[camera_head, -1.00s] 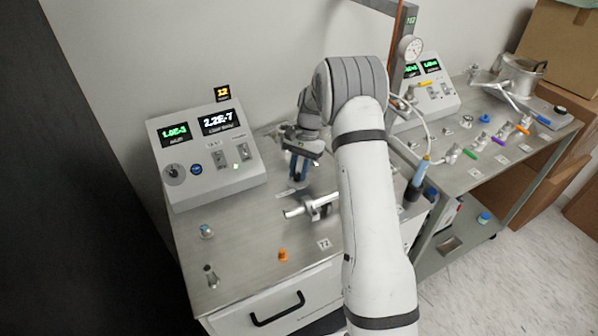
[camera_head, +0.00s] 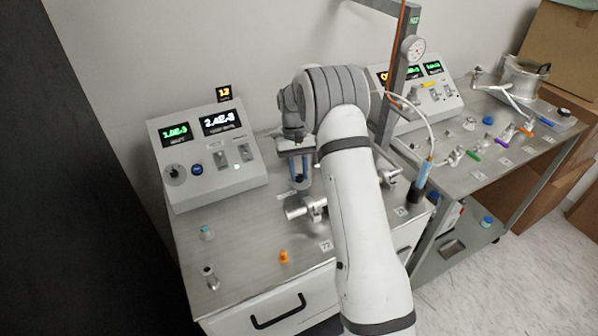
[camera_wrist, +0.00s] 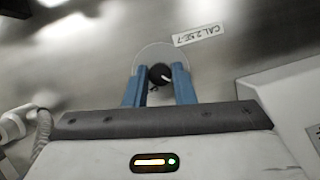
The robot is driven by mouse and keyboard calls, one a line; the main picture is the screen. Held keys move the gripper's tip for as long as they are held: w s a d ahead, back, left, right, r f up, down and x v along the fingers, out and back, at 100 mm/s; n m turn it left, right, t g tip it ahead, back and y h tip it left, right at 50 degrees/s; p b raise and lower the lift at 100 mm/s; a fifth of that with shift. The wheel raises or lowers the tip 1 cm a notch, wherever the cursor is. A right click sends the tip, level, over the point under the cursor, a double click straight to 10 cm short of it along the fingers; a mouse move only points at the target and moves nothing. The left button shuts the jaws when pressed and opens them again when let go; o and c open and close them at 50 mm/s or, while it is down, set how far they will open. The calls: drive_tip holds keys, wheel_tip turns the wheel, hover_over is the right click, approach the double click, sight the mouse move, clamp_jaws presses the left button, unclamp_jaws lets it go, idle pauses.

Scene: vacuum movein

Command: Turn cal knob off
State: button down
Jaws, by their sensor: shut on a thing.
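The cal knob (camera_wrist: 160,74) is a small dark round knob with a white pointer line on a pale disc, beside a label (camera_wrist: 197,35) reading CAL 2.5E-7 in the wrist view. My gripper (camera_head: 300,183) points down at the steel bench top. Its two blue fingers stand on either side of the knob and are shut on it. In the head view the knob is hidden by the fingers. The pointer line slants down and right in the wrist view.
A grey console (camera_head: 207,160) with green and white displays stands behind left. A metal pipe fitting (camera_head: 306,209) lies just in front of my gripper. An orange knob (camera_head: 284,256) and small valves stand at the front left. A second bench (camera_head: 480,170) is at right.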

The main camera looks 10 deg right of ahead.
idle(0.4)
drive_tip(key=c, duration=1.2)
unclamp_jaws()
drive_tip(key=b+v, duration=0.1)
drive_tip(key=v, duration=0.6)
drive_tip(key=shift+w+r, duration=0.2)
drive_tip(key=shift+r, duration=0.2)
